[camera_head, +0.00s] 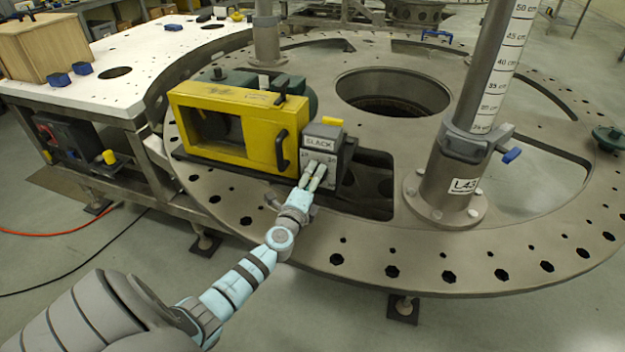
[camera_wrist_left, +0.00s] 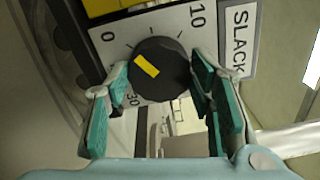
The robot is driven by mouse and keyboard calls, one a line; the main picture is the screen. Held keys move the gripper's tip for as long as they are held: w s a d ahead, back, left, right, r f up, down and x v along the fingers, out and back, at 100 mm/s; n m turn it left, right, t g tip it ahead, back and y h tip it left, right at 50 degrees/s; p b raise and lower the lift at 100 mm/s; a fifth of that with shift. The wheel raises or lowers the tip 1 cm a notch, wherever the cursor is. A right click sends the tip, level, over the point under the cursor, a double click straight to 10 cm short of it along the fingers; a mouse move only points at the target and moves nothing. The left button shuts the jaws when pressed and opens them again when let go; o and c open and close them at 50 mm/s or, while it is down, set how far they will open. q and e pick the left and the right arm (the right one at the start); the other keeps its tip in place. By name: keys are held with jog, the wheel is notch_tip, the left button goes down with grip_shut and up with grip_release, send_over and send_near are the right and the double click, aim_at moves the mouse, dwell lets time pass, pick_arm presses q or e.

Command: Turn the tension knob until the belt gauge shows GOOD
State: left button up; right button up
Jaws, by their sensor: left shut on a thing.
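The tension knob (camera_wrist_left: 160,72) is black and round with a yellow mark, seen in the left wrist view on a white dial plate (camera_wrist_left: 180,23) numbered 0, 10 and 30. The yellow mark lies on the knob's left part, on the side of the 0. The belt gauge label (camera_wrist_left: 238,42) reads SLACK; it also shows in the head view (camera_head: 320,143). My left gripper (camera_head: 314,175) is at the front of the grey box; in the left wrist view its green-padded fingers (camera_wrist_left: 160,90) are shut on the knob from both sides. In the head view the gripper hides the knob. My right gripper is not in view.
A yellow guard (camera_head: 225,115) with black handles stands left of the gauge box. A grey post (camera_head: 470,130) with a cm scale rises from the round plate (camera_head: 370,245) at the right. The plate's front rim is clear.

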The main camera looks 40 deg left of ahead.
pick_arm(q)
jog(key=m, duration=0.6)
jog(key=shift+f, duration=0.1)
dwell(0.5)
jog(key=o, duration=1.2)
jog(key=shift+c, duration=0.2)
jog(key=v, duration=1.2)
